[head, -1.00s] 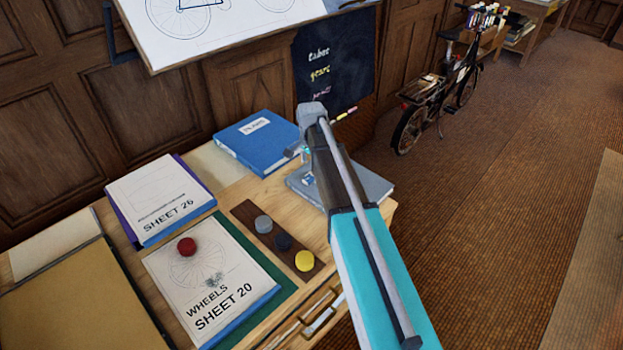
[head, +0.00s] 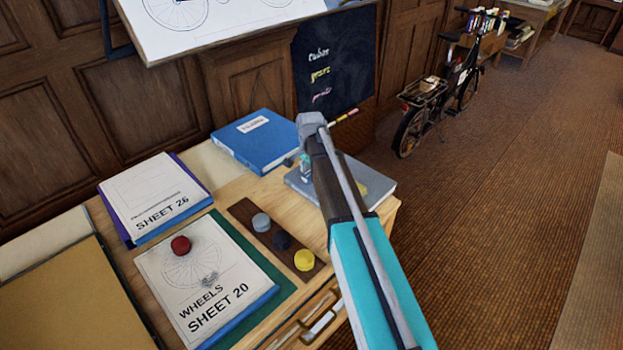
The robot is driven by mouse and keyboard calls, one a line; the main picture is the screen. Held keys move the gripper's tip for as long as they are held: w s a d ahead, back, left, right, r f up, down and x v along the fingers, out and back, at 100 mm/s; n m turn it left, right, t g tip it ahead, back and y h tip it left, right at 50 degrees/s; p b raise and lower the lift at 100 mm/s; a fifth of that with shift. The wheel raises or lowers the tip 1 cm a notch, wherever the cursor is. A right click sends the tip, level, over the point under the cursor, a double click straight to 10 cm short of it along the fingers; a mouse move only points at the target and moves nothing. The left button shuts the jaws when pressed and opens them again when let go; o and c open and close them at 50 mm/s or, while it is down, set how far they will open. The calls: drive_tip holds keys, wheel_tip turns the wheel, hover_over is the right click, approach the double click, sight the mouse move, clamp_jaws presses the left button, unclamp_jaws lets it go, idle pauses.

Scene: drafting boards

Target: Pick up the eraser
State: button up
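I cannot make out the eraser for certain. My arm reaches from the lower right to above a grey book (head: 378,196) at the desk's right end. My gripper (head: 304,168) hangs at the book's left part, mostly hidden behind my arm; a small teal bit shows there. Its fingers cannot be told apart, nor whether they hold anything. A small dark piece (head: 288,162) shows just left of it, by the blue binder. A pale yellow patch (head: 363,187) shows on the book right of my arm.
A blue binder (head: 255,140) lies behind left. A dark strip (head: 240,212) holds grey, dark and yellow round pieces. A red round piece (head: 181,245) sits on the "SHEET 20" pad (head: 165,262). The chalkboard (head: 340,60) stands behind; a bicycle (head: 430,105) stands at right.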

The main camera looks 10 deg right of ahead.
idle(0.5)
clamp_jaws()
drive_tip(key=shift+r, duration=0.15)
drive_tip(key=shift+r+p, duration=0.9)
drive_tip(key=shift+p, duration=0.1)
drive_tip(key=s+r+p, duration=1.1)
drive_tip(key=s, duration=0.3)
